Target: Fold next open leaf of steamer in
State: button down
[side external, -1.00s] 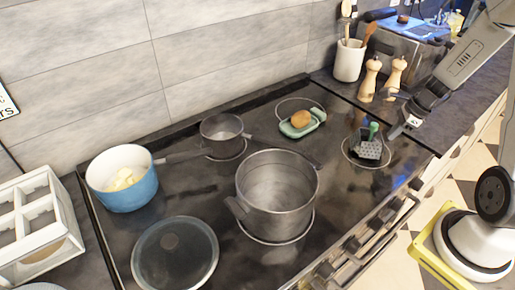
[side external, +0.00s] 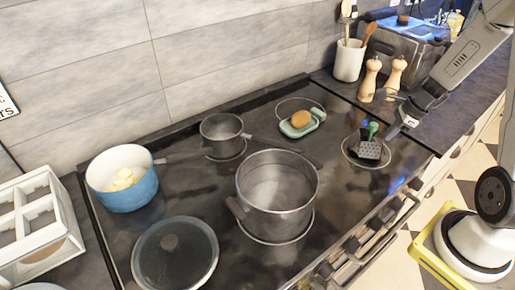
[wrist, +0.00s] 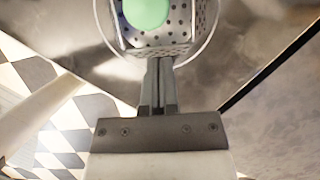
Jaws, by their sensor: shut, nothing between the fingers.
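The steamer (side external: 369,150) is a small perforated metal basket with a green knob (side external: 373,130). It sits on the right burner ring of the stove. In the wrist view the steamer (wrist: 181,32) is at the top, partly cut off, with the round green knob (wrist: 148,10) inside raised, hole-punched leaves. My gripper (side external: 391,137) is just right of the steamer in the side view. In the wrist view my gripper (wrist: 160,62) has its fingers pressed together and empty, tips at the steamer's near edge. I cannot tell whether they touch it. The far leaves are out of frame.
A large pot (side external: 277,222) stands left of the steamer, with a small saucepan (side external: 221,126) behind. A green dish (side external: 302,130) holds a brown item. Wooden mills (side external: 370,80) stand behind on the counter. A blue pot (side external: 125,195) and a lid (side external: 175,275) are farther left.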

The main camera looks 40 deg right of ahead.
jog(key=shift+s+d, duration=0.45)
jog(key=shift+s, duration=0.05)
jog(key=shift+s+d, duration=0.1)
jog(key=shift+s+d+r, duration=0.2)
jog(key=shift+s+d, duration=0.05)
jog(key=shift+s+d+r, duration=0.65)
jog(key=shift+s+d, duration=0.3)
jog(key=shift+s, duration=0.05)
jog(key=v, duration=1)
jog(key=shift+a, duration=0.2)
jog(key=shift+w, duration=0.1)
